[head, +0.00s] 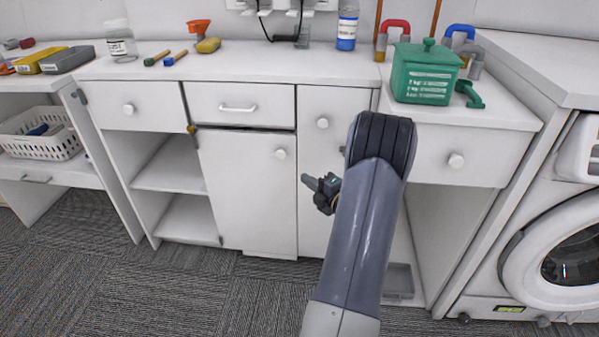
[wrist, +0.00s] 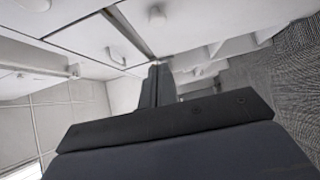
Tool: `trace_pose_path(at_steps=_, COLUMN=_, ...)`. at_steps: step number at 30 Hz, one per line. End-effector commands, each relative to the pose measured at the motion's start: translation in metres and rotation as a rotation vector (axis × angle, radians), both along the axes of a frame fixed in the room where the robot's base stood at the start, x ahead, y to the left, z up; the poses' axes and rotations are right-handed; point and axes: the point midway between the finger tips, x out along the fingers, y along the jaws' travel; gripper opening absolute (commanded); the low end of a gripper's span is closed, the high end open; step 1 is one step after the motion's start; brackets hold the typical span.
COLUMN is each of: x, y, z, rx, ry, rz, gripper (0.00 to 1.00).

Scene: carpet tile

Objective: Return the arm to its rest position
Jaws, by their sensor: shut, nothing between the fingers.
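My gripper (head: 316,184) is in front of the white cabinet doors in the head view, pointing left, with my grey arm reaching up from the bottom of the picture. In the wrist view my gripper (wrist: 157,72) shows its fingers together with nothing between them. It is apart from the cabinet as far as I can tell. Part of the gripper is hidden behind my arm in the head view.
A white cabinet (head: 244,180) with drawers and open shelves stands ahead. Its counter carries a green box (head: 424,75), a blue-labelled bottle (head: 347,28) and a white jar (head: 121,42). A washing machine (head: 560,240) stands right. Carpet (head: 150,290) at front left is clear.

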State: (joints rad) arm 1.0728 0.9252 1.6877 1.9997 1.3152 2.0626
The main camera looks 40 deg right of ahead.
Motion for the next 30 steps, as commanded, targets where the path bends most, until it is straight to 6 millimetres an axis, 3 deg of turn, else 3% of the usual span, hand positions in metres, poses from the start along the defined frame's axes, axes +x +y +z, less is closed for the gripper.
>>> trace_pose_path(at_steps=11, x=-0.006, y=0.001, z=0.0, rx=0.0, ry=-0.001, rz=0.002, gripper=0.0)
trace_pose_path(at_steps=17, x=0.002, y=0.001, z=-0.001, rx=0.0, ry=0.0, rz=0.002, gripper=0.0)
trace_pose_path(at_steps=30, x=0.082, y=-0.001, z=-0.004, rx=-0.001, ry=-0.001, rz=0.005, gripper=0.0)
